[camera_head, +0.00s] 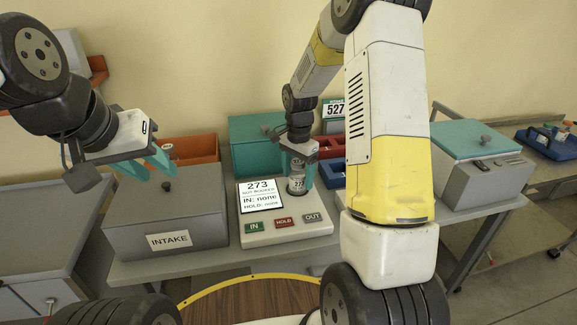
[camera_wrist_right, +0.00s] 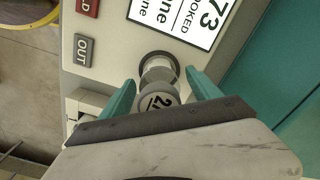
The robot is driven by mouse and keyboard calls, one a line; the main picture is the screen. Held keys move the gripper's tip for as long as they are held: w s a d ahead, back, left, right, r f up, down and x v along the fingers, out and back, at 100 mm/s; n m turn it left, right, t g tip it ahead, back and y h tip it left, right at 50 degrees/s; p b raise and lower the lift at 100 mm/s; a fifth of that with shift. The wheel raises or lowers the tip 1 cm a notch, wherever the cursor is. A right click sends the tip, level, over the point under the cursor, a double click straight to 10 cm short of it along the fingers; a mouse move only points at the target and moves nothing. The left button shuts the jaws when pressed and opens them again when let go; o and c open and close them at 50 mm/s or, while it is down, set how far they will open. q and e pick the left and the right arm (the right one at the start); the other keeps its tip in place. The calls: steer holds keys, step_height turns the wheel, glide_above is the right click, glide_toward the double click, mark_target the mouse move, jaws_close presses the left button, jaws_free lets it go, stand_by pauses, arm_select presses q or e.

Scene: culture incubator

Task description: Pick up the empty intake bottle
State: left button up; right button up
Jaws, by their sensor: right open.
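A small clear bottle (camera_head: 297,184) with a grey cap and a white label stands on the right part of a white console (camera_head: 290,233). In the right wrist view the bottle (camera_wrist_right: 159,96) shows part of a number starting "27"; whether it is empty I cannot tell. My right gripper (camera_head: 299,172) is open around it, one teal finger on each side, with gaps visible in the wrist view (camera_wrist_right: 160,78). My left gripper (camera_head: 150,168) is open and empty above the grey box (camera_head: 165,215) labelled INTAKE.
The console screen (camera_head: 261,197) reads 273, not booked, with IN, HOLD and OUT buttons below. An orange bin (camera_head: 195,148), a teal box (camera_head: 252,140) and red and blue bins stand behind. A teal-lidded grey unit (camera_head: 470,165) stands right.

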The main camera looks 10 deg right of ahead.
steer(key=shift+f, duration=0.5)
steer(key=shift+c, duration=0.2)
steer(key=shift+r, duration=0.1)
steer(key=c, duration=1.5)
